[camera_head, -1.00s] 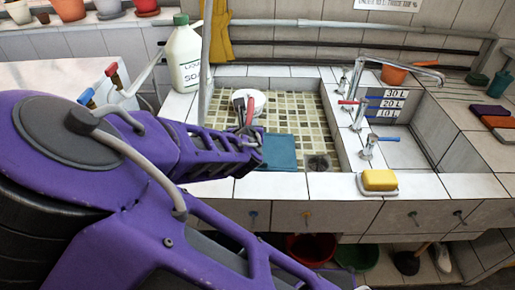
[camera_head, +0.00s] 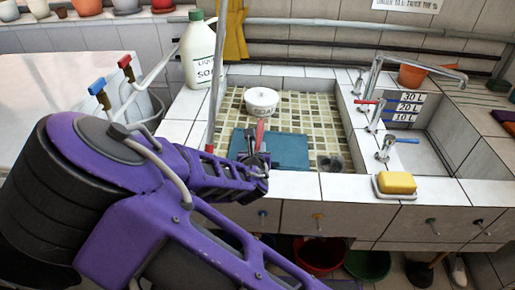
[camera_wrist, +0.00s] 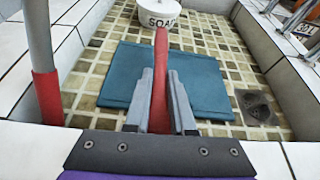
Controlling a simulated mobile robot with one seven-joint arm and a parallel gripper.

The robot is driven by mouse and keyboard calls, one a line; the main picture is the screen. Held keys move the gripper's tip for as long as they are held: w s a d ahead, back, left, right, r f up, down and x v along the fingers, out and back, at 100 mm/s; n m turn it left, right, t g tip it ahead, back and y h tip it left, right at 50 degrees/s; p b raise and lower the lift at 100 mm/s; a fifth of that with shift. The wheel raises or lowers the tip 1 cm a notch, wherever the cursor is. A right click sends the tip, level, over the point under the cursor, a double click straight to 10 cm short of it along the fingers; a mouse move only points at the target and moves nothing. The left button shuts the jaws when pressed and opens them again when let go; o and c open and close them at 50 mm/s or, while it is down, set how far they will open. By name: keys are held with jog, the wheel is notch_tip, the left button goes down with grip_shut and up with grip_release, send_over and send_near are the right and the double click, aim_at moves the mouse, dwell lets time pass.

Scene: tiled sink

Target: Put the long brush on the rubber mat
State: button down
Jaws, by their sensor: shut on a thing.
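My gripper (camera_head: 254,150) is shut on a long red thing, taken to be the long brush (camera_head: 260,131). In the wrist view the red brush (camera_wrist: 161,62) stands between the two grey fingers of my gripper (camera_wrist: 162,85) and points away toward the white soap bowl. Its bristles cannot be made out. The teal rubber mat (camera_head: 284,151) lies flat on the tiled sink floor. It also shows in the wrist view (camera_wrist: 208,88), behind and on both sides of the fingers. The brush overlaps the mat in the picture; whether they touch cannot be told.
The white soap bowl (camera_head: 262,101) stands behind the mat. A drain (camera_wrist: 257,106) lies right of it. A grey pole with a red lower end (camera_wrist: 46,85) rises at the left. A yellow sponge (camera_head: 396,183) sits on the front ledge, near the taps.

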jog(key=shift+f, duration=0.1)
jog(key=shift+f, duration=0.25)
jog(key=c, duration=0.8)
grip_release()
jog(key=shift+o, duration=0.2)
jog(key=shift+r, duration=0.3)
jog(key=p+v, duration=0.1)
jog(key=v, duration=0.2)
jog(key=p+v, duration=0.1)
jog(key=v, duration=0.3)
jog(key=p+v, duration=0.2)
jog(key=v, duration=0.1)
jog(key=shift+s+r, duration=0.25)
jog(key=shift+r, duration=0.25)
jog(key=shift+s+p, duration=0.45)
jog(key=shift+s, duration=0.2)
